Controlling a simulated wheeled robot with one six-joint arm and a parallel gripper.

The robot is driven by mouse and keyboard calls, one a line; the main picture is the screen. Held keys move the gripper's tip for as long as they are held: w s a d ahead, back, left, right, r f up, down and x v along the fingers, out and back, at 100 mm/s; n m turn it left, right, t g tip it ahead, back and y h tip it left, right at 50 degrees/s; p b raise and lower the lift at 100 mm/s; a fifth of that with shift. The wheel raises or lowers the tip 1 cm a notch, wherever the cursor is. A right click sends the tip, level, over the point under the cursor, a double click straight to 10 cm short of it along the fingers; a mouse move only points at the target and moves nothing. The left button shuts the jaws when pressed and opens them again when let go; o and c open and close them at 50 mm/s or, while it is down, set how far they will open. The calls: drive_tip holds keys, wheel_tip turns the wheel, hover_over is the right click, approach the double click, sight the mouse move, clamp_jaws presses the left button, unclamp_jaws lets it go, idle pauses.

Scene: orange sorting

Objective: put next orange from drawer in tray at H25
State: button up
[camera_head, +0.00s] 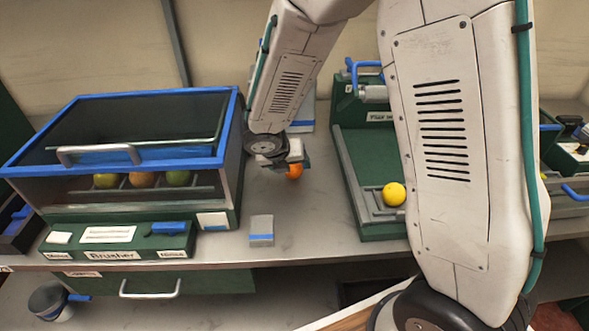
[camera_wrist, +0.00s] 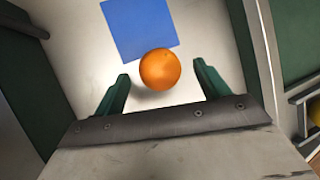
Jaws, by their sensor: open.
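An orange (camera_head: 295,171) shows just below my gripper (camera_head: 290,160) in the head view, over the counter between the two machines. In the wrist view the orange (camera_wrist: 160,69) lies between the tips of my two green fingers (camera_wrist: 162,72). The fingers are apart, with a gap on each side of the fruit. A shadow falls beside it; I cannot tell whether it touches the counter. A drawer (camera_head: 160,284) with a pale handle shows under the counter at left; its inside is not visible. No H25 label is readable, so I cannot tell which tray is meant.
A blue-framed case (camera_head: 225,150) with several fruits inside stands at left. A green machine (camera_head: 355,215) holding a yellow fruit (camera_head: 394,194) stands right of the gripper. A small grey-blue block (camera_head: 262,230) sits near the front edge. A blue square (camera_wrist: 138,28) lies beyond the orange.

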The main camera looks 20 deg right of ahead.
drive_tip(key=shift+w+d+f, duration=0.2)
drive_tip(key=shift+d+f, duration=0.05)
drive_tip(key=shift+f, duration=0.35)
drive_tip(key=c, duration=1.2)
drive_tip(key=shift+r, duration=0.15)
